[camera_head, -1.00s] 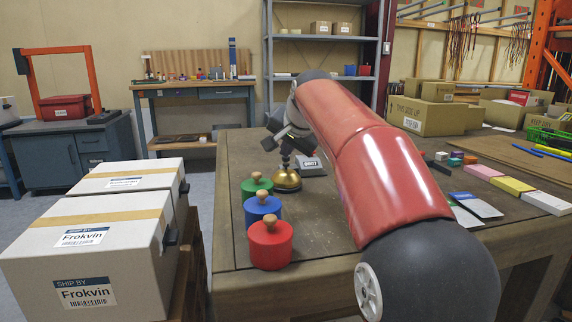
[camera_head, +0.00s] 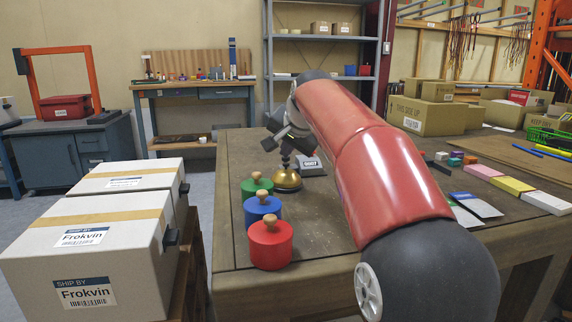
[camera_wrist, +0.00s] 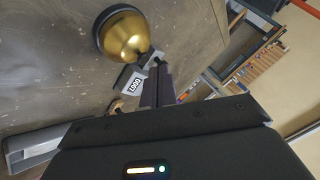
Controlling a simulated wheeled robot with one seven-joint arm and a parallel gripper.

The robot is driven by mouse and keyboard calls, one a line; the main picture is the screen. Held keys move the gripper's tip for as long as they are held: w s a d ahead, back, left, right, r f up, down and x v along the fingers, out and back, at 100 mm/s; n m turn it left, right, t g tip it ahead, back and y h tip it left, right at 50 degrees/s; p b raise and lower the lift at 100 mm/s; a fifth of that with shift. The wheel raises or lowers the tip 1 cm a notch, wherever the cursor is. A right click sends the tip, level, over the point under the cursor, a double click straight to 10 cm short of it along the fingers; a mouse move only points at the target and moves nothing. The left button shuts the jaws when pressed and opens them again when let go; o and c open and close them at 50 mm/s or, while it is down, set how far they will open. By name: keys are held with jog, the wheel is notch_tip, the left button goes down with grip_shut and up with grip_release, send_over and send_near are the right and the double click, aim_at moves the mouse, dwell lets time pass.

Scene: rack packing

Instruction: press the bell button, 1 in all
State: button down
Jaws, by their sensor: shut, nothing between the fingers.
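The bell (camera_head: 286,181) is a gold dome standing on the wooden workbench, beyond the coloured pots. It also shows at the top of the wrist view (camera_wrist: 126,36), on a dark round base. My gripper (camera_head: 286,158) is shut and empty, pointing down right over the bell. In the wrist view its fingertips (camera_wrist: 156,62) lie beside the edge of the dome. The top button is not clearly visible, and I cannot tell whether the fingers touch it.
A grey labelled block (camera_head: 311,166) stands just right of the bell. Green (camera_head: 256,188), blue (camera_head: 262,213) and red (camera_head: 270,246) knobbed pots line the bench's left edge. Small coloured boxes (camera_head: 484,171) lie on the right. Cartons (camera_head: 85,250) stand left of the bench.

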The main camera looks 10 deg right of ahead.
jog(key=shift+f, duration=0.4)
jog(key=shift+f+b, duration=0.5)
jog(key=shift+b, duration=0.05)
dwell(0.5)
jog(key=shift+r, duration=0.1)
jog(key=shift+r+p, duration=0.8)
jog(key=shift+p, duration=0.15)
notch_tip(320, 180, up, 5)
jog(key=p, duration=0.5)
jog(key=shift+s, duration=0.1)
dwell(0.4)
